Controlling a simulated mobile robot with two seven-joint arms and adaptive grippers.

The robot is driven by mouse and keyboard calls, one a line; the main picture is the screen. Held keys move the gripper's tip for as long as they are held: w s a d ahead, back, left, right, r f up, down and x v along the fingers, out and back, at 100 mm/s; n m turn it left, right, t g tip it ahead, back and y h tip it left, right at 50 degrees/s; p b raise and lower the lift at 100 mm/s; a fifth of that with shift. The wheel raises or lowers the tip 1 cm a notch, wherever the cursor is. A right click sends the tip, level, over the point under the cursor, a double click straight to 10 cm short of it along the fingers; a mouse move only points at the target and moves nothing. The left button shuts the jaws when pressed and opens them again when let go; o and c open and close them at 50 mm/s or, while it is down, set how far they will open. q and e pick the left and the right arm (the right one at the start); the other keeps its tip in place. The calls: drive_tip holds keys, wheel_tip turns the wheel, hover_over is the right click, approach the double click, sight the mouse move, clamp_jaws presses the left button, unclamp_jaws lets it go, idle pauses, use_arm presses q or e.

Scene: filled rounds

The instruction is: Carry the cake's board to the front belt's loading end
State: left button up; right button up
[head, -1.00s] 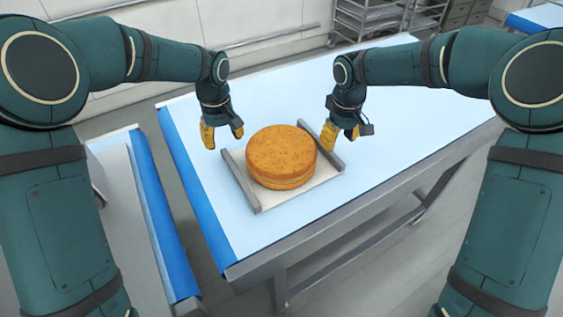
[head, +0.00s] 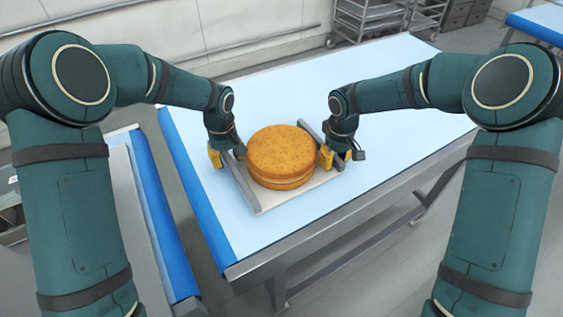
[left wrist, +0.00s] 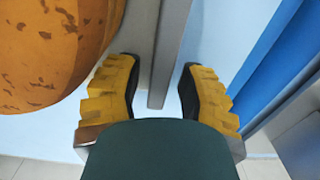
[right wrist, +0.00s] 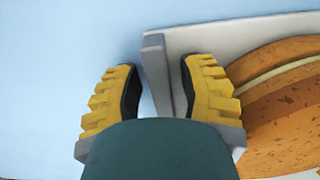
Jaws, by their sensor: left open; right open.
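A round golden cake (head: 283,155) with a pale filling line sits on a white board (head: 268,203) with a grey rail along its left side (head: 241,184) and its right side (head: 330,158). The board rests on the light blue surface. My left gripper (head: 227,155) is open at the far part of the left rail; the left wrist view shows the rail (left wrist: 168,50) running between its apart fingers. My right gripper (head: 336,158) is open at the right rail; the right wrist view shows the rail's end (right wrist: 158,65) between its fingers. I cannot tell whether any finger touches.
The table or belt (head: 400,70) has a brighter blue edge strip (head: 198,188) at its left end. A gap of floor separates it from another blue-edged surface (head: 150,200) at the left. Free surface lies behind and right of the board.

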use_arm(q)
clamp_jaws()
use_arm(e)
clamp_jaws()
